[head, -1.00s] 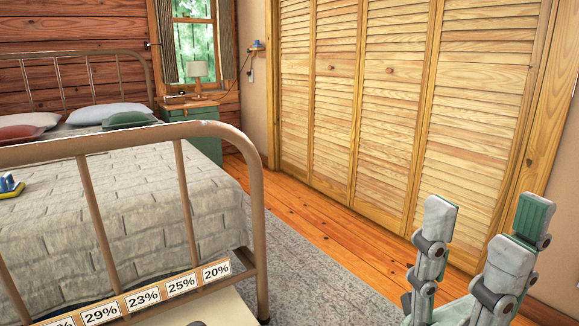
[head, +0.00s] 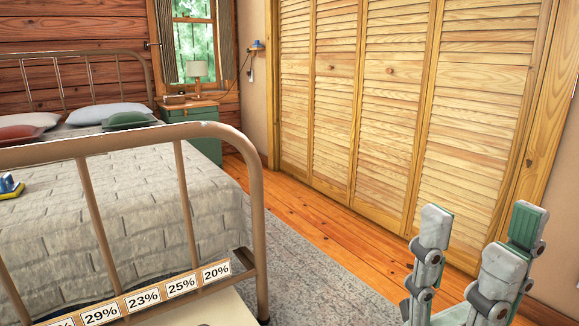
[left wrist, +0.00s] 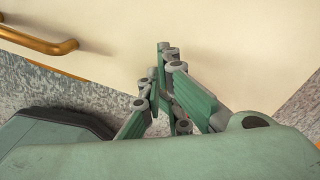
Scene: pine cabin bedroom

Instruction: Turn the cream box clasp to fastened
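I see no clasp in either view. My left gripper (left wrist: 158,60) reaches toward this cream face. Its fingers are close together and overlap in the picture, so I cannot tell whether they are shut or touching the face. My right gripper (head: 475,228) is open and empty at the lower right of the head view, far from the cream surface.
A metal bed frame (head: 255,190) with a quilted bed (head: 140,215) fills the left. Percentage labels (head: 142,297) run along a strip by the cream surface. Louvered closet doors (head: 390,110) line the right. A grey rug (head: 310,275) and bare wood floor (head: 300,215) lie between.

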